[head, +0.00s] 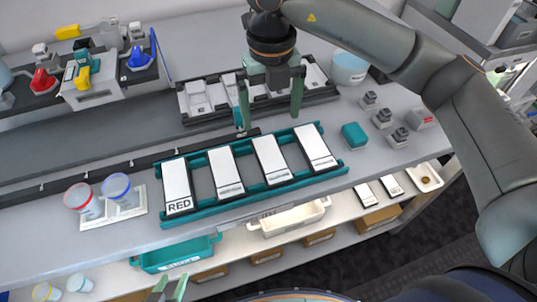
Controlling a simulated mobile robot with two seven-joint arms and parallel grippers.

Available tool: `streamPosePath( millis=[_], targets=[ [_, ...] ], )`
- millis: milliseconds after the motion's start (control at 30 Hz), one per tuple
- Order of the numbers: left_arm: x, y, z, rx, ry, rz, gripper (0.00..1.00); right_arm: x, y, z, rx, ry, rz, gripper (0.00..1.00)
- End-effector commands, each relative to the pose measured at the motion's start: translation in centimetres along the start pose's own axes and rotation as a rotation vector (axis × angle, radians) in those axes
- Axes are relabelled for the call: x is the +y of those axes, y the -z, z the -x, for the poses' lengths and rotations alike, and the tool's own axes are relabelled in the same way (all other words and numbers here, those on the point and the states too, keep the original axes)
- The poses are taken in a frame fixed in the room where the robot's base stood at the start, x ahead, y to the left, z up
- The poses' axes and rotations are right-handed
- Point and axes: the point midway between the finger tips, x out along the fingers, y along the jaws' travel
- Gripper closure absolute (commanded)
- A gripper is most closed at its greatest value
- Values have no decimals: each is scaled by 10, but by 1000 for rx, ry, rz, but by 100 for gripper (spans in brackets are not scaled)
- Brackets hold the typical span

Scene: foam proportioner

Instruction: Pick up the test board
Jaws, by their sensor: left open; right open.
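A teal rack (244,208) on the bench holds several white boards side by side. The leftmost board (177,182) has the word RED at its lower end. Beside it are a second board (225,168), a third board (271,158) and a rightmost board (315,144). I cannot tell which one is the test board. My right gripper (269,116) is open and empty, fingers pointing down just behind the rack's middle boards. My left gripper (170,286) shows only its fingertips at the bottom edge, open and empty, in front of the bench.
A dark tray (329,95) with white blocks lies behind my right gripper. Red and blue cups (117,188) stand left of the rack. A teal block (354,136) and small grey-black pieces (382,119) lie right. A lower shelf (226,258) holds bins and boards.

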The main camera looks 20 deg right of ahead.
Motion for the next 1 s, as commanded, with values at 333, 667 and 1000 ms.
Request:
streamPosePath(
  millis=[333,667,1000],
  targets=[
    [1,2,3,-3,-1,0,50,1,2,-49,3,-3,3,0],
    [1,9,10,-3,-1,0,50,6,14,-88,5,-5,4,0],
    [1,9,10,-3,-1,0,50,6,13,-102,1,-7,4,0]
  ],
)
